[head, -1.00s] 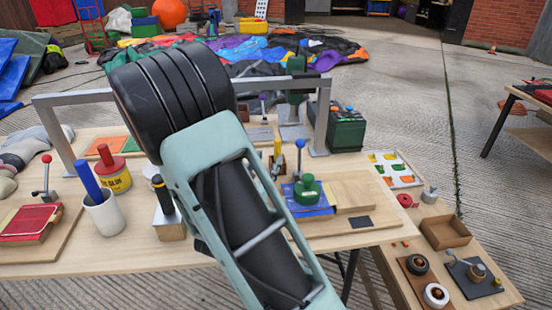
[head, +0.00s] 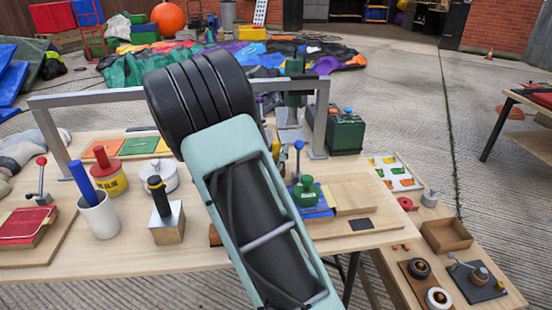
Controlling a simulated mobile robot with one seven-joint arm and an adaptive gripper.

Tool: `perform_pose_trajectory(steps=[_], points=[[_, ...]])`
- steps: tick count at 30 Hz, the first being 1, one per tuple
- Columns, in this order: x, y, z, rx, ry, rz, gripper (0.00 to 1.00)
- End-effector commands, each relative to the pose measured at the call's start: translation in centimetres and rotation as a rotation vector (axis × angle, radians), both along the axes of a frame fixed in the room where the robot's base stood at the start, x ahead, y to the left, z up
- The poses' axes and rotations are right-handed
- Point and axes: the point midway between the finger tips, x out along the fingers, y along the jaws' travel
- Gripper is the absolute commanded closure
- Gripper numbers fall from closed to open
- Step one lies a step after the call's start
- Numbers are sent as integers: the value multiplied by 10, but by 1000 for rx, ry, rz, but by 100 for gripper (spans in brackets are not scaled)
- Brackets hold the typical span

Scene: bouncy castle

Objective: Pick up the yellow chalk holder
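A slim yellow upright piece (head: 276,147), which may be the yellow chalk holder, shows as a sliver at the right edge of my arm, behind it on the table (head: 130,250). Most of it is hidden by the arm. A black-handled tool with a yellow band (head: 157,187) stands upright in a metal-topped wooden block left of the arm; I cannot tell if it is a chalk holder. My gripper is not visible; only my arm links show, and they cover the middle of the table.
A white cup with a blue stick (head: 98,215), a red-lidded yellow tin (head: 110,178) and a white lidded pot (head: 165,170) stand left. A green knobbed stamp (head: 307,190) sits right on a blue pad. A grey metal frame (head: 75,102) spans the table.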

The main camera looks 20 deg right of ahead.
Motion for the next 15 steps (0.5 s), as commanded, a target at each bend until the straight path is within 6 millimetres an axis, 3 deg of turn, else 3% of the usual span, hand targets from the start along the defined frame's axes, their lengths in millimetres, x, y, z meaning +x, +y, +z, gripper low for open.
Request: perform_pose_trajectory(steps=[6,15], points=[[0,0,0,0,0,0,100],[0,0,2,1,-1,0,100]])
